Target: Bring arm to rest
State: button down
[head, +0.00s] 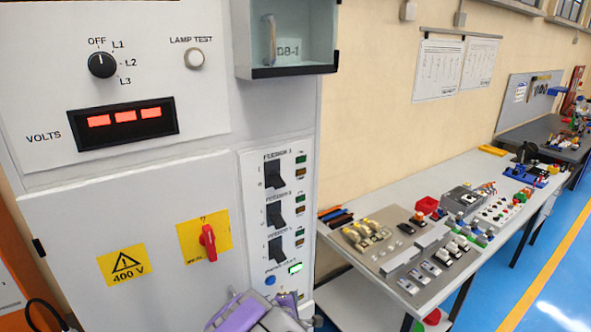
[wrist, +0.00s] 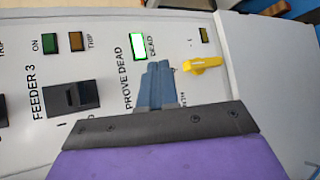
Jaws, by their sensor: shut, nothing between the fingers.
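My gripper (wrist: 157,72) is shut and empty in the wrist view, its blue-grey fingers together in front of the cabinet panel by the "PROVE DEAD" label. Whether the fingertips touch the panel cannot be told. My purple arm end shows at the bottom edge of the head view, low in front of the grey-white cabinet (head: 130,200). A green-lit "DEAD" lamp (wrist: 139,46) is just above the fingers in the wrist view, and also shows in the head view (head: 295,268).
A yellow handle (wrist: 203,65) stands out right of the fingers. A black feeder switch (wrist: 70,97) is to the left. A red rotary switch (head: 208,240) and an open-fronted box (head: 328,68) project from the cabinet. A workbench (head: 400,177) with parts stands right; blue floor is clear beyond.

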jog(key=s+d+r+m+g+y+b, duration=0.1)
jog(key=s+d+r+m+g, duration=0.3)
jog(key=s, duration=1.1)
jog(key=s+d+r+m+g+b, duration=0.2)
jog(key=s+d+r+m+g, duration=0.3)
jog(key=s, duration=1.1)
jog(key=s+d+r+m+g+y+b, duration=0.1)
jog(key=s+d+r+m+g, duration=0.3)
jog(key=s+m, duration=0.6)
jog(key=s+d+g+b, duration=0.1)
jog(key=s+d, duration=0.1)
jog(key=s, duration=0.4)
jog(key=shift+d+r+g+y, duration=0.3)
jog(key=shift+d+g, duration=0.1)
jog(key=c, duration=1.8)
grip_release()
